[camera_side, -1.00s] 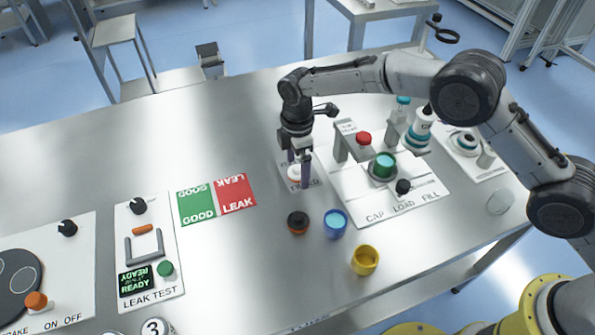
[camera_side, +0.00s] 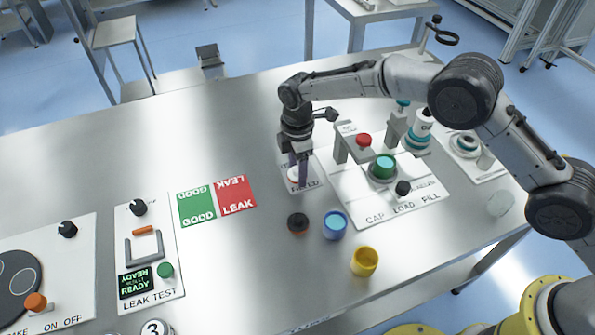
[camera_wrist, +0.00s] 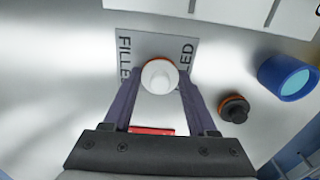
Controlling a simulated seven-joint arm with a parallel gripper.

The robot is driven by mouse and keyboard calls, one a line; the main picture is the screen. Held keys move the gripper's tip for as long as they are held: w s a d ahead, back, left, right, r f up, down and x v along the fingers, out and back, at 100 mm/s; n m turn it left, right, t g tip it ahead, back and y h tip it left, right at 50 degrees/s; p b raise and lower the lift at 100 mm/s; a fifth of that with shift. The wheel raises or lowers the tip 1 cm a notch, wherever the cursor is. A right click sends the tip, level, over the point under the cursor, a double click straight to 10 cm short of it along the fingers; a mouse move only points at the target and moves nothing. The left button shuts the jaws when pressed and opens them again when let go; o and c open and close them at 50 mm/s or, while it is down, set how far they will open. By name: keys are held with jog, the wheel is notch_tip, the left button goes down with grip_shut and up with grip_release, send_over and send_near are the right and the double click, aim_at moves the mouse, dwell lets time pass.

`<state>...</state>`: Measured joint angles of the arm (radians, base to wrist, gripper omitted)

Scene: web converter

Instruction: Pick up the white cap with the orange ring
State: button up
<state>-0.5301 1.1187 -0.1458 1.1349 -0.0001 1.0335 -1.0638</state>
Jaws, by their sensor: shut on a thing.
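The white cap with the orange ring (camera_wrist: 158,77) sits on the grey mat lettered FILLED (camera_wrist: 128,30) in the wrist view. In the side view the cap (camera_side: 293,174) is partly hidden behind my fingers. My gripper (camera_wrist: 160,82) points down at the mat, and its two purple-grey fingers lie against both sides of the cap. It is shut on the cap. The gripper also shows in the side view (camera_side: 298,180), low over the mat.
A black cap with an orange ring (camera_side: 298,224), a blue cup (camera_side: 335,224) and a yellow cup (camera_side: 365,261) stand in front of the mat. The CAP LOAD FILL station (camera_side: 425,205) is close on the right.

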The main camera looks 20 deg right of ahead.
jog(key=shift+r, duration=0.5)
notch_tip(320, 180, up, 2)
jog(key=shift+r, duration=0.1)
jog(key=s+d+r, duration=0.4)
jog(key=s+r, duration=0.2)
jog(key=r, duration=0.2)
jog(key=s+d+r, duration=0.3)
jog(key=s+r, duration=0.3)
jog(key=r, duration=0.1)
jog(key=w+d, duration=0.5)
jog(key=d, duration=0.7)
jog(key=shift+w+d+f, duration=0.1)
jog(key=shift+f, duration=2.95)
jog(key=shift+w+d+f, duration=0.1)
jog(key=shift+f, duration=2.9)
